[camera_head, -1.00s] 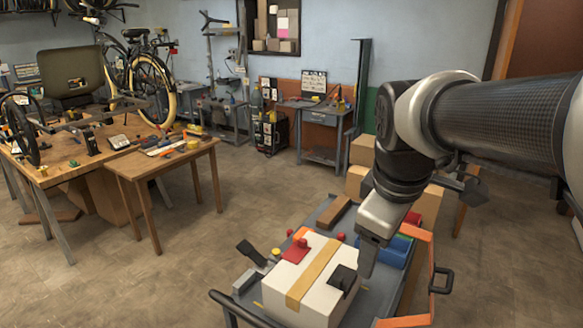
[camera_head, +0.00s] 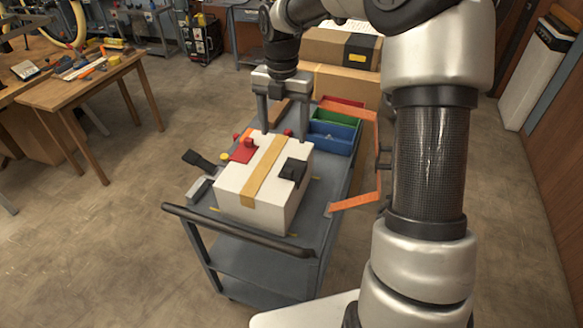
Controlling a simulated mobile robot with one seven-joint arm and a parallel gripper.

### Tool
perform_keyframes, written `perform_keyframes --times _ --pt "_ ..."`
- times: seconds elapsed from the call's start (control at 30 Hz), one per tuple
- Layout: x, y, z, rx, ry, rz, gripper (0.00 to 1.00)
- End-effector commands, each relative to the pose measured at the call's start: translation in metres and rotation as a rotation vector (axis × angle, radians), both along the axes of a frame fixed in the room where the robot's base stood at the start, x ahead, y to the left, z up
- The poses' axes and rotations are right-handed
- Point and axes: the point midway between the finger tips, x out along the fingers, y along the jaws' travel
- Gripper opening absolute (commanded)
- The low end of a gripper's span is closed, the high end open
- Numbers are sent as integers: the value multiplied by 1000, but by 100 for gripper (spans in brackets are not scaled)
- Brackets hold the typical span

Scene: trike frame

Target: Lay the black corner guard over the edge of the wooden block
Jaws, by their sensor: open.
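The black corner guard (camera_head: 293,170) sits on the top right edge of a white box with a tan strap. The brown wooden block (camera_head: 279,109) lies on the cart top behind the box, partly hidden by my gripper. Whether the fingertips touch the box cannot be told.
The white box (camera_head: 240,190) stands on a grey cart (camera_head: 215,245) with a dark handle. Red, green and blue bins (camera_head: 330,137) and an orange frame (camera_head: 357,200) are to the right. Cardboard boxes (camera_head: 340,48) stand behind.

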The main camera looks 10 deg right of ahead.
Motion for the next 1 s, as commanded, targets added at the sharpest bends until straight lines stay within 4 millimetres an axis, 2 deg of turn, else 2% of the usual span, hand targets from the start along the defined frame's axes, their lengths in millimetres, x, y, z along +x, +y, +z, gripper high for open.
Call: perform_keyframes --times 0.03,0.2,0.4,0.67,0.9,1.0 --pt "-2 0 -13 0 7 0 69" --pt "-2 0 -51 0 6 -1 69" --pt "-1 0 -86 0 4 -2 69" --pt "-1 -3 -104 -2 5 -3 69" --pt "-1 -9 -139 -1 4 -2 69" --pt "0 -9 -147 -2 2 -2 69"
